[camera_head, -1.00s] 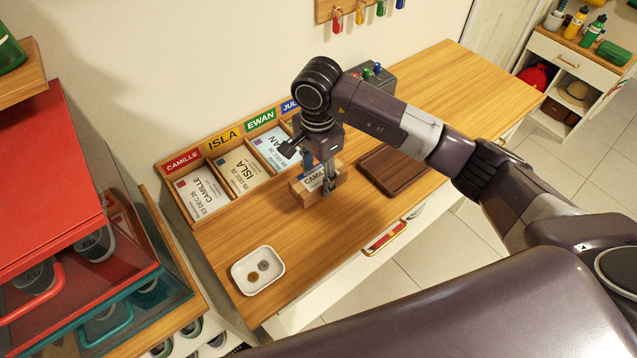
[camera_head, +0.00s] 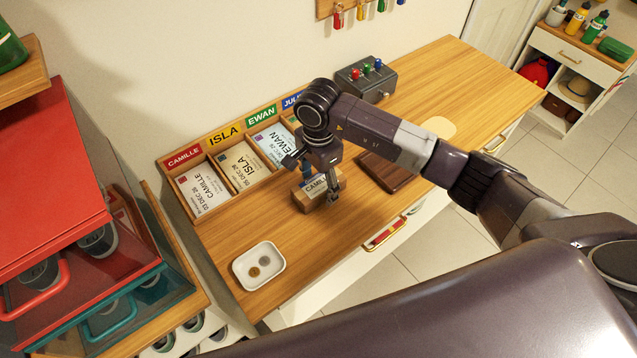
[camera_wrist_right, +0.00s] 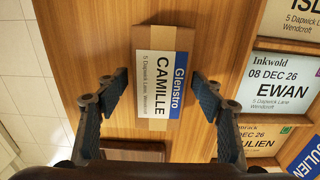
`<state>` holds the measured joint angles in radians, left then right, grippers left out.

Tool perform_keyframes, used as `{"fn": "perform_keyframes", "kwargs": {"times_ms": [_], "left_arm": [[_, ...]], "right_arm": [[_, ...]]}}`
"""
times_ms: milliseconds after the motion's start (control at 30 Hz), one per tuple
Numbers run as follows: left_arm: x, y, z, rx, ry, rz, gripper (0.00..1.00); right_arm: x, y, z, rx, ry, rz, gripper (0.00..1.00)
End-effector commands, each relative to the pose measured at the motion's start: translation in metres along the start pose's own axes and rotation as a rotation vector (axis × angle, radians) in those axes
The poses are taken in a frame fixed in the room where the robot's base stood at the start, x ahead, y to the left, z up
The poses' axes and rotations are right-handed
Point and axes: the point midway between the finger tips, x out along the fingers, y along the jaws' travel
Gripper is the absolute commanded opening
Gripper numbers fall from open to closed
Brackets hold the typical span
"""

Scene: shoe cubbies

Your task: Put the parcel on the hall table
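The parcel (camera_head: 312,197) is a small brown box with a white and blue label reading CAMILLE. It appears to rest on the wooden hall table (camera_head: 222,236), in front of the name-marked compartments. My right gripper (camera_head: 320,181) is over the parcel. The right wrist view shows the parcel (camera_wrist_right: 165,38) between two spread fingers (camera_wrist_right: 160,80), with a gap on each side. The gripper is open and holds nothing. The parcel's underside is hidden. My left gripper is not in view.
A sorter (camera_head: 163,163) with name tabs and cards runs along the wall. A white coin dish (camera_head: 276,275) is at the table's near left. A brown tray (camera_head: 383,173) lies right of the parcel, partly behind my arm. A grey box (camera_head: 371,84) with coloured knobs stands behind.

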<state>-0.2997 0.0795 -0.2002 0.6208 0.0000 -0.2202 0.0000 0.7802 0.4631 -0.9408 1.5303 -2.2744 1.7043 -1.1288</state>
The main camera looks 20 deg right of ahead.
Motion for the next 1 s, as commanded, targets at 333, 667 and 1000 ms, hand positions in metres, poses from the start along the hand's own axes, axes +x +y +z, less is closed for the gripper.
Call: {"fn": "perform_keyframes", "kwargs": {"times_ms": [333,667,1000], "left_arm": [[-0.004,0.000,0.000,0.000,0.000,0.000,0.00],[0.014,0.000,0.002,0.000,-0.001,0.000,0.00],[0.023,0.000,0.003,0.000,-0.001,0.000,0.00]], "right_arm": [[-0.006,0.000,0.000,-0.001,0.000,-0.001,0.62],[-0.070,-0.002,-0.001,-0.001,0.002,-0.006,0.62],[-0.119,0.000,0.000,0.000,0.000,-0.001,0.62]]}}
